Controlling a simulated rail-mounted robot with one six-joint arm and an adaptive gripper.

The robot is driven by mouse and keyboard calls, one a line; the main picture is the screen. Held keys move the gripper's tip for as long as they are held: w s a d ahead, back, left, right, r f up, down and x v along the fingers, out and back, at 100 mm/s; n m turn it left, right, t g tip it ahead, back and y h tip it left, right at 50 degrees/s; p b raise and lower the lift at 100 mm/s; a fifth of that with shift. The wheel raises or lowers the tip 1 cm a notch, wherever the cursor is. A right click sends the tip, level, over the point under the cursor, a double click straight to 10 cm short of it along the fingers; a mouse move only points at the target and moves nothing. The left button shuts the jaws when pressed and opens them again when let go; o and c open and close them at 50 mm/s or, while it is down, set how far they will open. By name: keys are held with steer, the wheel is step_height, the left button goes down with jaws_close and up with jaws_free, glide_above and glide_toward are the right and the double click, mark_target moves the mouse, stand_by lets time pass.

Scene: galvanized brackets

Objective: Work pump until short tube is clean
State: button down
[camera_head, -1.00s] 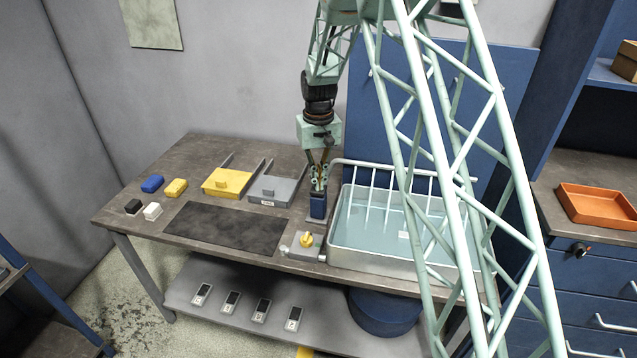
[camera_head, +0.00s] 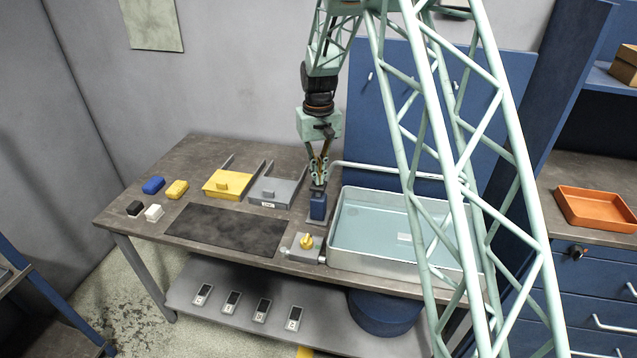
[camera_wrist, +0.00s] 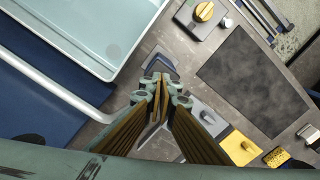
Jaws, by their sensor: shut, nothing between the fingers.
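The pump looks to be the blue block with a grey top (camera_head: 318,205) standing on the bench left of the basin; its grey top also shows in the wrist view (camera_wrist: 162,64). My gripper (camera_head: 318,182) is shut and empty, pointing down right above the pump top. I cannot tell whether the fingertips touch it. A pale pipe (camera_head: 385,171) runs from beside the pump along the back of the basin (camera_head: 335,252), which holds bluish water. No streams fall from the pipe. I cannot identify the short tube; a small pale patch (camera_head: 404,237) shows in the basin.
A grey box with a yellow knob (camera_head: 306,241) sits at the front edge. A dark mat (camera_head: 225,230), yellow tray (camera_head: 228,184), grey tray (camera_head: 275,191) and several small blocks lie left. A blue panel (camera_head: 400,110) stands behind the basin.

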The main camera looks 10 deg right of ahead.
steer(key=shift+r, duration=0.5)
steer(key=shift+r, duration=0.1)
stand_by(0.3)
steer(key=shift+r+p, duration=1.45)
steer(key=shift+r, duration=1.45)
